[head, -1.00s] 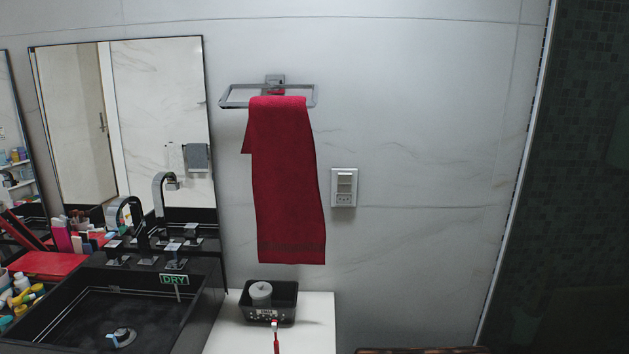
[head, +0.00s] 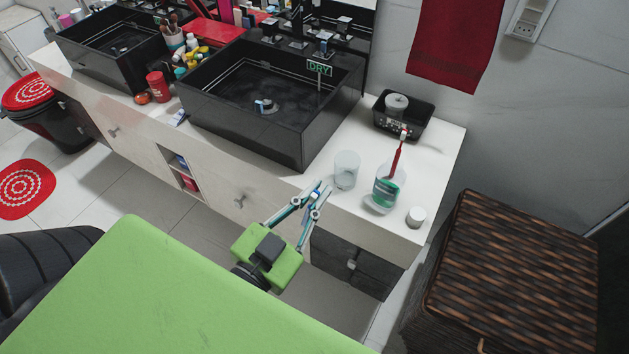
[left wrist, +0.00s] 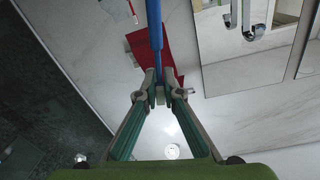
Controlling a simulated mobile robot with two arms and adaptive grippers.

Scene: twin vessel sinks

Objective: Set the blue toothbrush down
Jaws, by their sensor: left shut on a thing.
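My left gripper (head: 318,190) is shut on the blue toothbrush (left wrist: 154,35). The toothbrush's handle rises from between the fingertips in the left wrist view, where the gripper (left wrist: 158,92) also shows. In the head view only a small blue-and-white part of the toothbrush (head: 314,194) shows at the fingertips. The gripper is at the front edge of the white counter (head: 440,150), just left of an empty clear glass (head: 346,170). A red toothbrush (head: 397,155) leans in a clear container with green in it (head: 385,194). My right gripper is not in view.
A black basket (head: 419,130) with a white roll stands at the counter's back. A small white jar (head: 416,216) is near its front right. A black sink (head: 290,140) with a DRY sign stands left. A brown wicker hamper (head: 530,270) is at right.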

